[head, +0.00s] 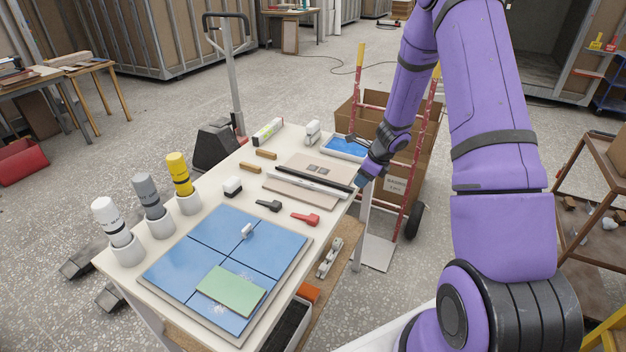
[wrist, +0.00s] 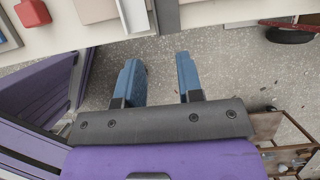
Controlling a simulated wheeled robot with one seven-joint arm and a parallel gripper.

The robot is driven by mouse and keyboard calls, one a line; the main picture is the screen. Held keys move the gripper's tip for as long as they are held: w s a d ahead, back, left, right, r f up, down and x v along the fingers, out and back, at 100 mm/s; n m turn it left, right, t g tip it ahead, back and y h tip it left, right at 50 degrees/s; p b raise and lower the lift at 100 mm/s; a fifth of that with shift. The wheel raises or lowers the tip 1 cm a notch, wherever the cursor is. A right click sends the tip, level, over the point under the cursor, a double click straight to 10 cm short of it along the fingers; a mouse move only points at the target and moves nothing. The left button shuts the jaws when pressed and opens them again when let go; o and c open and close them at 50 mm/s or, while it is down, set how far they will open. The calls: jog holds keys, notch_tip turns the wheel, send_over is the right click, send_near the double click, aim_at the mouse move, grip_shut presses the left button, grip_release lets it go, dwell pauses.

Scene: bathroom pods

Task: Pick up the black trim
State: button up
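The black trim (head: 322,178) is a long thin dark strip. It lies on the white table among other strips and boards, and a pale trim (head: 303,188) lies alongside it on the near side. In the wrist view a dark strip end (wrist: 168,14), apparently the black trim, shows at the top beside a white strip (wrist: 134,15). My gripper (wrist: 160,82) has two blue fingers spread apart with nothing between them. It hangs off the table's right edge, over the floor, close to the trim's right end. In the head view my gripper (head: 363,180) is partly hidden by its own wrist.
Red (head: 305,219) and black (head: 269,205) tools lie in front of the trims. Blue tiles (head: 215,250) cover the near table. A blue-filled tray (head: 346,147) stands behind. A red hand truck with cardboard boxes (head: 398,185) stands close right of the table.

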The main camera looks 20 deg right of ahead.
aim_at(353, 190)
jog(key=shift+x, duration=2.7)
jog(key=shift+a+r, duration=0.1)
jog(key=shift+a, duration=0.05)
grip_shut()
